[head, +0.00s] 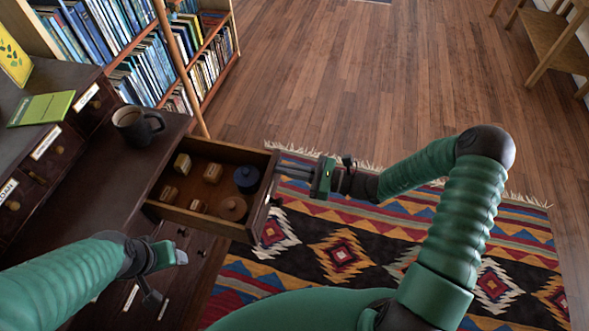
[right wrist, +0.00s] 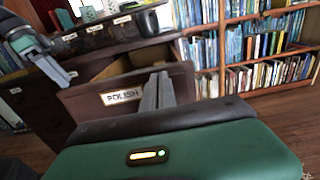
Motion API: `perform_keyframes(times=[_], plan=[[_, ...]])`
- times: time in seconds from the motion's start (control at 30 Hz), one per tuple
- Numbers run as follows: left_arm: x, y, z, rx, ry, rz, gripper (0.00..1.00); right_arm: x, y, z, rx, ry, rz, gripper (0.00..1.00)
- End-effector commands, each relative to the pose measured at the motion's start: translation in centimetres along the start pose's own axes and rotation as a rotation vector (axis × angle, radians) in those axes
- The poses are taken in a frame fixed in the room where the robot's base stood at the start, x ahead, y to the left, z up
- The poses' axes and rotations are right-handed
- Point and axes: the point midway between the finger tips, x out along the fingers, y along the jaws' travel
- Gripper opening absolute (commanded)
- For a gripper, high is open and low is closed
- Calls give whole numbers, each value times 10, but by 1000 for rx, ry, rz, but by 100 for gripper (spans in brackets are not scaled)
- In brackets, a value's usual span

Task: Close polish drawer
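The polish drawer (head: 256,213) is pulled out of the dark desk and holds several small items, including a dark blue round jar (head: 247,179) and a brown round one (head: 232,208). In the right wrist view its front (right wrist: 88,104) carries a POLISH label (right wrist: 122,96). My right gripper (head: 279,167) is in front of the drawer's far end; its fingers look shut together, with tips at or close to the front panel. Contact is unclear. My left gripper (head: 184,257) is near the desk front, beside the drawer's near side; its opening is unclear.
A dark mug (head: 138,125) stands on the desk top (head: 88,190) behind the drawer. A green book (head: 42,109) lies on the raised section with small labelled drawers. Bookshelves (head: 130,60) stand beyond. The patterned rug (head: 345,255) before the desk is clear.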

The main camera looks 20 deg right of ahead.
Motion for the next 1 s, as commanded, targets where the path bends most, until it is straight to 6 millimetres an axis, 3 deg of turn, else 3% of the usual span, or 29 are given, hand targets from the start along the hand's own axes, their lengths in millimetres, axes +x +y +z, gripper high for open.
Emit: perform_keyframes(times=[0.53,1.0], plan=[[-22,0,-5,0,0,0,63,144,2,1,0,-2,5,0],[-12,0,-3,0,0,0,63,263,2,-2,-2,-1,3,0]])
